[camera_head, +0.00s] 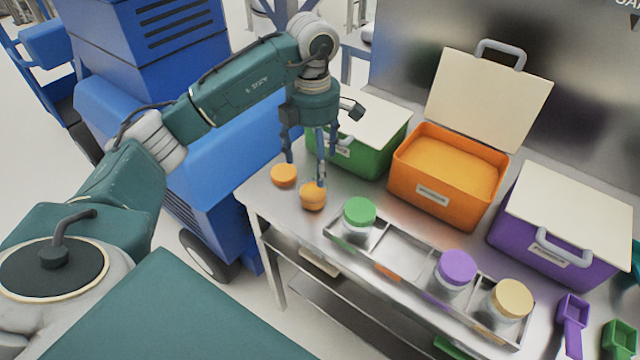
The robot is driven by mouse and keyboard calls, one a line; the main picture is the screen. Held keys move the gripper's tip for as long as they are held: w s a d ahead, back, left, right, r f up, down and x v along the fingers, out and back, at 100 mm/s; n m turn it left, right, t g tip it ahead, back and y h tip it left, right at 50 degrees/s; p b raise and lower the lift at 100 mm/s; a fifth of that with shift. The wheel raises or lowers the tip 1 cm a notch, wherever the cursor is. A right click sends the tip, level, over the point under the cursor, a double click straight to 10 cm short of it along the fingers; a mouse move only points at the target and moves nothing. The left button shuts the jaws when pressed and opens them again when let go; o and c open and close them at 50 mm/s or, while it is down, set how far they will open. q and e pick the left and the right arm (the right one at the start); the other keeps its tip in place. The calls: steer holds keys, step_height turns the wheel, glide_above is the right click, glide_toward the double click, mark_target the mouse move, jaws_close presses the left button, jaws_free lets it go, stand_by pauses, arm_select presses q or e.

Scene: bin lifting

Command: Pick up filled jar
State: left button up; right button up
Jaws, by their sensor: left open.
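The filled jar (313,198), with orange content showing, stands at the left end of the metal table. A round orange lid (284,175) lies just left of it. My left gripper (305,171) is open above them, its fingers pointing down. One finger overlaps the jar's top edge in the picture; I cannot tell whether it touches. Nothing is held between the fingers. My right gripper is not in view.
A metal tray (392,252) holds jars with green (359,212), purple (458,267) and yellow (512,297) lids. Behind stand a green bin (372,150), an open orange bin (430,195) and a purple bin (535,235). Scoops (572,318) lie at right.

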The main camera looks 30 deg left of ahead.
mark_target(313, 182)
arm_select(q)
steer(key=f, duration=0.1)
steer(key=s+f, duration=0.1)
steer(key=f, duration=0.1)
steer(key=shift+f+p, duration=0.15)
steer(key=shift+p, duration=0.15)
steer(key=shift+w+f, duration=0.1)
steer(key=shift+f, duration=0.15)
steer(key=shift+f+p, duration=0.4)
step_height(313, 182, down, 4)
steer(key=shift+w+f+p, duration=0.1)
steer(key=shift+p, duration=0.7)
steer(key=shift+f, duration=0.1)
steer(key=shift+c, duration=0.8)
steer(key=c, duration=1.3)
steer(key=shift+c, duration=0.4)
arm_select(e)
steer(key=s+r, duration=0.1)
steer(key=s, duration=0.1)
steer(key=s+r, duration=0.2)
